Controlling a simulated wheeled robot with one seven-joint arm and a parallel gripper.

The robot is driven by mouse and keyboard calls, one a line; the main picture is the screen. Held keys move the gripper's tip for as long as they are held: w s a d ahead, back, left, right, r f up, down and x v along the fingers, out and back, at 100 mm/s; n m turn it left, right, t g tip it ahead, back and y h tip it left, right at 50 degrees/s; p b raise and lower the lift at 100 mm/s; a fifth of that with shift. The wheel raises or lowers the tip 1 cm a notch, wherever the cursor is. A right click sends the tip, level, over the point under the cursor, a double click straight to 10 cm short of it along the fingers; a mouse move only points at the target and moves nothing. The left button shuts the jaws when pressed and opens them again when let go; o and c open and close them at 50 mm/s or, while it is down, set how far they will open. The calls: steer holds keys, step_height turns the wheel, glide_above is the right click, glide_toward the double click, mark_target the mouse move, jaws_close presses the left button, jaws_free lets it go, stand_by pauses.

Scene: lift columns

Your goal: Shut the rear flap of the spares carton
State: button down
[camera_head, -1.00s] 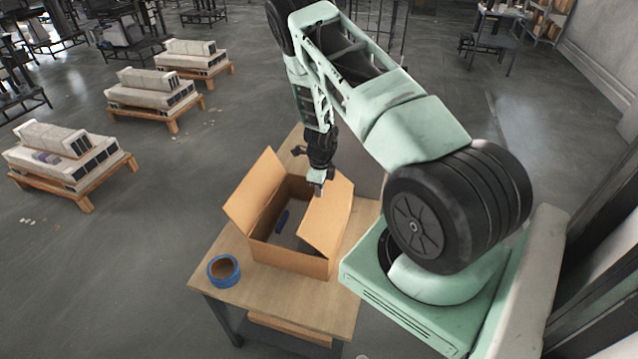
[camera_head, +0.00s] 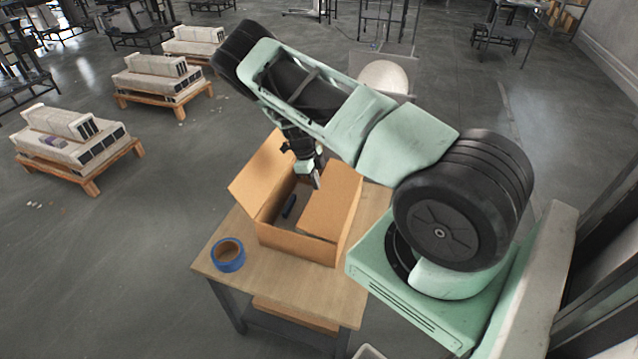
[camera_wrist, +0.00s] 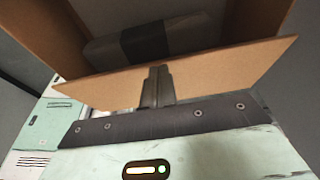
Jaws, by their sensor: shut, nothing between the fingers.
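The open cardboard carton (camera_head: 285,240) stands on a wooden-topped table. Its left flap (camera_head: 258,178) stands up and leans outward. Its right flap (camera_head: 330,205) lies low, tilted over the right part of the opening. I cannot tell which flap is the rear one. My gripper (camera_head: 316,184) is shut and empty, pointing down over the opening beside the right flap's inner edge. In the wrist view my closed fingertips (camera_wrist: 157,72) overlap a cardboard flap (camera_wrist: 210,70); contact is unclear.
Pallets with pale stacked units (camera_head: 72,145) stand on the floor at the left. The floor between them and the table is clear.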

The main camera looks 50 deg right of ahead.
steer(key=shift+w+a+f+b, duration=0.1)
steer(key=shift+w+f+b, duration=0.1)
steer(key=shift+f+b, duration=0.5)
steer(key=shift+w+a+f+b, duration=0.1)
steer(key=shift+w+f+b, duration=0.05)
steer(key=shift+f+b, duration=0.55)
steer(key=shift+a, duration=0.1)
steer(key=shift+r, duration=0.15)
steer(key=b+v, duration=0.3)
steer(key=v, duration=1.5)
steer(key=shift+r, duration=0.35)
